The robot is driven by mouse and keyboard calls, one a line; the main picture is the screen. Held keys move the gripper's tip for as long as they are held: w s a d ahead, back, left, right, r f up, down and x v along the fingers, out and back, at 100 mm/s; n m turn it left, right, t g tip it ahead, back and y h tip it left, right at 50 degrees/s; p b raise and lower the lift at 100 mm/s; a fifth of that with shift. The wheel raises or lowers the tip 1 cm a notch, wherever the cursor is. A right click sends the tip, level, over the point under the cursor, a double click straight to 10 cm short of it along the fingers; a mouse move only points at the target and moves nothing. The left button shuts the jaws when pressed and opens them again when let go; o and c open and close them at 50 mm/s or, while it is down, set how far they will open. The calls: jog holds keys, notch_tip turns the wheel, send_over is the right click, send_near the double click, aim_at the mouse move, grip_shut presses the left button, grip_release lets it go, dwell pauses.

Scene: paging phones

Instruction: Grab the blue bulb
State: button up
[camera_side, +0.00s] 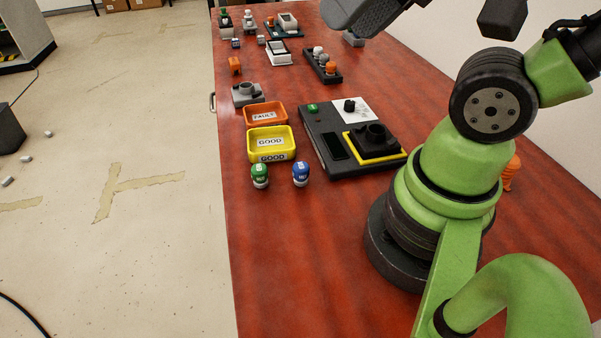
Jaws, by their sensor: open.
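The blue bulb (300,174) stands upright on the red-brown table, just below and right of the yellow tray. It has a blue top with a small label and a pale lower part. A similar green bulb (260,175) stands to its left, with a clear gap between them. No gripper fingers show in this view; my arm rises at the right and leaves the frame at the top. Nothing touches the blue bulb.
The yellow GOOD tray (249,153) and orange FAULT tray (247,111) lie behind the bulbs. A black test station (314,129) with a yellow-framed socket is right of them. The red-brown table (275,255) is clear in front of the bulbs; its left edge is near.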

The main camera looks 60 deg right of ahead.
jog(key=o, duration=0.4)
jog(key=shift+c, duration=0.2)
jog(key=m+g+h, duration=0.2)
jog(key=g, duration=0.5)
send_over(301, 166)
notch_tip(301, 166, down, 18)
jog(key=f, duration=0.5)
jog(key=shift+d+f, duration=0.15)
jog(key=shift+d, duration=0.05)
jog(key=shift+a+f, duration=0.2)
jog(key=shift+f, duration=2.6)
